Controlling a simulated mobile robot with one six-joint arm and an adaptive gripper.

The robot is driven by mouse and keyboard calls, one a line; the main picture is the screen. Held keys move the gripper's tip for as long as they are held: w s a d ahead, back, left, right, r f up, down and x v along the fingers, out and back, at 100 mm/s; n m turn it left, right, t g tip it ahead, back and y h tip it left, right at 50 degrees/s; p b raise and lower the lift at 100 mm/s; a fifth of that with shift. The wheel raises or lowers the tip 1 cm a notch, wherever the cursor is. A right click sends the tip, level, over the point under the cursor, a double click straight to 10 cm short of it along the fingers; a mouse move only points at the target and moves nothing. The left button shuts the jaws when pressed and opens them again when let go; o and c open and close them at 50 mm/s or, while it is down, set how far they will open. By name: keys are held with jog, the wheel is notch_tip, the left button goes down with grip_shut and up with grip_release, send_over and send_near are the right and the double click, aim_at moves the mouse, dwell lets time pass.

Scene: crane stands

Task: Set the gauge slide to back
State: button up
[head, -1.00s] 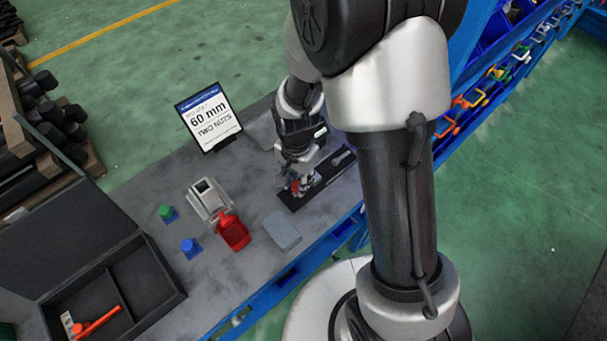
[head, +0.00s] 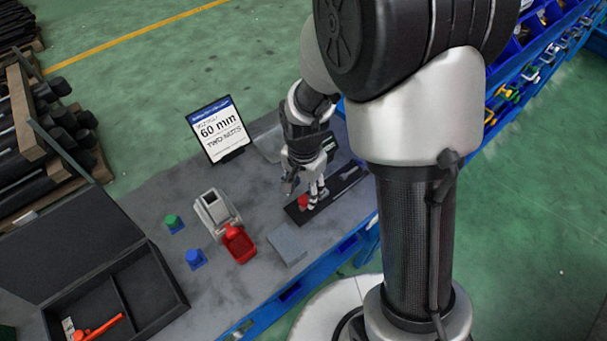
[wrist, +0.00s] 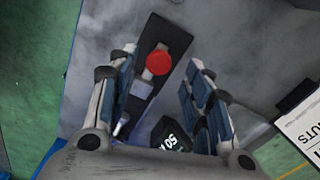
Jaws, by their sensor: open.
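The gauge slide is a long black rail (head: 342,184) with a red round knob (head: 303,201), lying on the grey bench top. In the head view the knob is near the rail's lower-left end. In the wrist view the red knob (wrist: 159,62) shows between my fingers, on the black rail (wrist: 155,32). My gripper (head: 306,191) is open and empty, pointing down just over the knob. Its two fingers (wrist: 163,66) stand apart on either side of the knob; I cannot tell the exact height gap. Part of the rail is hidden by my fingers.
A sign reading 60 mm, two nuts (head: 221,128) stands behind. An open black case (head: 150,290) is farther left.

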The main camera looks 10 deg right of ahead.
aim_at(304, 200)
notch_tip(304, 200, up, 9)
dwell(0.3)
jog(key=shift+r, duration=0.1)
jog(key=s+d+r+n+t, duration=0.2)
jog(key=s+r+n, duration=0.2)
jog(key=s+r, duration=0.3)
jog(key=s+d+r+n+t, duration=0.2)
jog(key=s+r+n, duration=0.3)
jog(key=s+r, duration=0.2)
jog(key=shift+s+d+n+t, duration=0.3)
jog(key=shift+s+d, duration=0.05)
jog(key=shift+s, duration=0.75)
